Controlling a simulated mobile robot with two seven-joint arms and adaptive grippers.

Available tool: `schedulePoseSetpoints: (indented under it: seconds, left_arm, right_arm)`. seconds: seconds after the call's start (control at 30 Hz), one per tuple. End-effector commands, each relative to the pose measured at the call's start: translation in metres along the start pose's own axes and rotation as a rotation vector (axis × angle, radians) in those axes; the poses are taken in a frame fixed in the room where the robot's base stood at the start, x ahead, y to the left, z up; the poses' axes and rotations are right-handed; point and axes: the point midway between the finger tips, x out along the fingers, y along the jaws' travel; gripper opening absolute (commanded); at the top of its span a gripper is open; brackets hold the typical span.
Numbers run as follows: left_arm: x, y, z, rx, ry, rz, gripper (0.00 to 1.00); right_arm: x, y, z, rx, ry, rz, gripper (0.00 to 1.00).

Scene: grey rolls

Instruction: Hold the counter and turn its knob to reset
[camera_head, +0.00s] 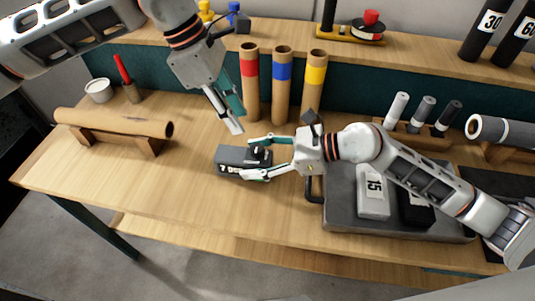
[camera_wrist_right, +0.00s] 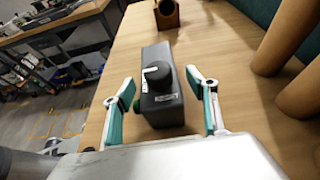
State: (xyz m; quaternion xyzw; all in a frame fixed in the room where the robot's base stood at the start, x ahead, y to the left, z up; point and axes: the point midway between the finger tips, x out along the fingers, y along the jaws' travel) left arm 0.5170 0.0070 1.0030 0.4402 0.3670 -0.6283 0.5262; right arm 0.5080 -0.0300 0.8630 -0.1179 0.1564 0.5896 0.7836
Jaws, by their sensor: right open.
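The counter (camera_head: 232,156) is a dark grey box lying on the wooden table, with white digits on its front face. In the right wrist view the counter (camera_wrist_right: 163,105) has a round black knob (camera_wrist_right: 157,74) with a white mark on top. A green part shows at its left side. My right gripper (camera_head: 249,158) is open, its fingers on either side of the counter's right end. In the wrist view gaps show between the fingers of the right gripper (camera_wrist_right: 159,82) and the box. My left gripper (camera_head: 237,121) hangs above and behind the counter, pointing down; its finger gap is unclear.
Three cardboard tubes with red (camera_head: 249,80), blue (camera_head: 282,85) and yellow (camera_head: 314,85) bands stand behind the counter. A brown roll (camera_head: 115,123) lies on a wooden stand at left. A grey tray (camera_head: 340,207) holds labelled weights at right. The table front is clear.

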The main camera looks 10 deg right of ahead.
Motion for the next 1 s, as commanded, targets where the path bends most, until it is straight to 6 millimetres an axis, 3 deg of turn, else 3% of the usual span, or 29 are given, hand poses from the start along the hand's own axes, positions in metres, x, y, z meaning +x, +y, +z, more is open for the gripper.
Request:
schedulePoseSetpoints:
  seconds: [0.3, 0.63, 0.67, 0.83, 1.0]
  left_arm:
    - [0.000, 0.000, 0.000, 0.000, 0.000, 0.000, 0.28]
    - [0.000, 0.000, 0.000, 0.000, 0.000, 0.000, 0.28]
    - [0.000, 0.000, 0.000, 0.000, 0.000, 0.000, 0.28]
    - [0.000, 0.000, 0.000, 0.000, 0.000, 0.000, 0.28]
    - [-0.001, -0.001, 0.000, -0.008, -0.001, 0.003, 0.30]
  right_arm:
    - [0.035, 0.000, 0.001, 0.001, -0.002, 0.000, 0.58]
    - [0.039, 0.000, 0.000, 0.001, -0.001, -0.001, 0.58]
    - [0.039, 0.000, 0.000, 0.001, -0.001, -0.001, 0.55]
    - [0.038, 0.000, 0.001, 0.001, -0.001, -0.001, 0.11]
    - [0.038, 0.000, 0.001, 0.001, -0.001, -0.001, 0.08]
